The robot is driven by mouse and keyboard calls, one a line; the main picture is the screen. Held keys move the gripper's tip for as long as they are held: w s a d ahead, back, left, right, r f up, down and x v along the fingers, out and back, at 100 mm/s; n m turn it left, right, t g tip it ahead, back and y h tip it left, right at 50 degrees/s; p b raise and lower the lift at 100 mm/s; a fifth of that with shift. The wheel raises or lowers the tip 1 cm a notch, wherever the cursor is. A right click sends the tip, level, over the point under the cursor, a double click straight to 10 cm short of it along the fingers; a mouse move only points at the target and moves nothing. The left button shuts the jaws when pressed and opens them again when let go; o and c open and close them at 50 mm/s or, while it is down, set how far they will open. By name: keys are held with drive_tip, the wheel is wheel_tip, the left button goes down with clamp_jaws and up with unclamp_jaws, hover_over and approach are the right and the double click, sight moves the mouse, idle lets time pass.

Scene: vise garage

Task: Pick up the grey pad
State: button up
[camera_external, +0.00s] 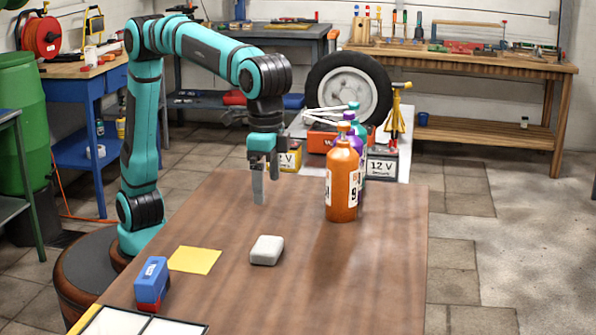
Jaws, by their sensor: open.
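The grey pad (266,250) is a small light-grey block with rounded edges. It lies flat on the brown wooden table (375,275), near the middle of its left half. My gripper (258,190) points down above the table, behind the pad in the picture and apart from it. Its jaws are open and nothing shows between them.
A yellow sheet (195,260) lies left of the pad. A blue and red block (151,282) and a white-panelled tray (112,322) are at front left. The table's front right is clear.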

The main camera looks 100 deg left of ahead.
hover_over(267, 244)
drive_tip(key=f, duration=0.9)
drive_tip(key=shift+w+f, duration=0.2)
drive_tip(key=shift+f, duration=0.05)
drive_tip(key=shift+s+f, duration=0.2)
drive_tip(key=shift+f, duration=2.45)
drive_tip(key=c, duration=1.1)
